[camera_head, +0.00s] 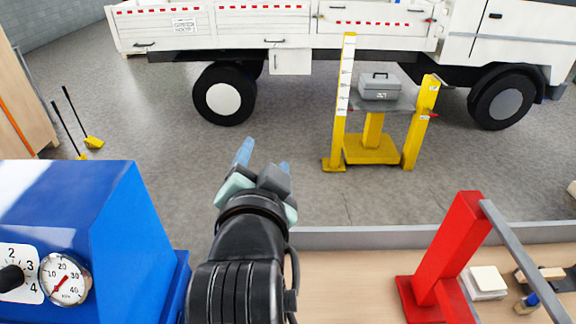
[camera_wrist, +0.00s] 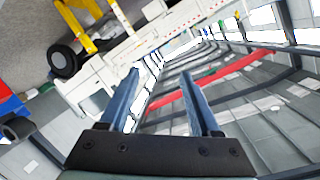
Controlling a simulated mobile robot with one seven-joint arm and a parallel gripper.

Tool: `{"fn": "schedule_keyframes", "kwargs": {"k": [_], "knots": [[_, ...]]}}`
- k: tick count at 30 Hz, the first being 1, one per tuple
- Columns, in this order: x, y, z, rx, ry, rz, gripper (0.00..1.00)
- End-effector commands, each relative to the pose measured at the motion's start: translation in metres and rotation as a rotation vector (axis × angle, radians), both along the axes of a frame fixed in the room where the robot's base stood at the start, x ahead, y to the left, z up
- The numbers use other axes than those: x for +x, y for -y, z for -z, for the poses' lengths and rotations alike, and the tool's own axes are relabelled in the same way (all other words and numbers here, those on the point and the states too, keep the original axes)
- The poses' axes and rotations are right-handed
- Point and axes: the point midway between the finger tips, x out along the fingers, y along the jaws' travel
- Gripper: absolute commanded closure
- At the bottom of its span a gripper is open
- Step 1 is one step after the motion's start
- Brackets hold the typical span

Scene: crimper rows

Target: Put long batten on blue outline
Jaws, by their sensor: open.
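My gripper (camera_head: 263,160) is raised in the middle of the head view, pointing away over the grey floor beyond the bench. In the wrist view its two blue fingers (camera_wrist: 159,82) stand apart with nothing between them. I cannot make out a long batten or a blue outline in either view. A small piece of pale wood (camera_head: 550,273) lies at the right edge of the bench, partly behind a grey bar; I cannot tell its full length.
A blue machine (camera_head: 150,225) with a dial stands left of my arm. A red stand (camera_head: 446,255) with a grey lever and a white block (camera_head: 487,281) are on the bench (camera_head: 350,285) at right. A white truck (camera_head: 270,25) and yellow stand (camera_head: 371,148) are beyond.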

Motion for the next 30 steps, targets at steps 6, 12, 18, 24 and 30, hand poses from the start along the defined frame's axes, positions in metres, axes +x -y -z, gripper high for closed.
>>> {"fn": "schedule_keyframes", "kwargs": {"k": [6, 12, 18, 24, 30], "knots": [[-0.048, 0.022, -0.202, -0.393, 0.625, 0.031, 0.36], [-0.112, 0.033, -0.288, -0.616, 0.929, 0.165, 0.36], [-0.128, 0.035, -0.303, -0.668, 0.991, 0.207, 0.36], [-0.127, 0.035, -0.303, -0.667, 0.988, 0.204, 0.36], [-0.126, 0.035, -0.274, -0.664, 0.986, 0.201, 0.36]]}}
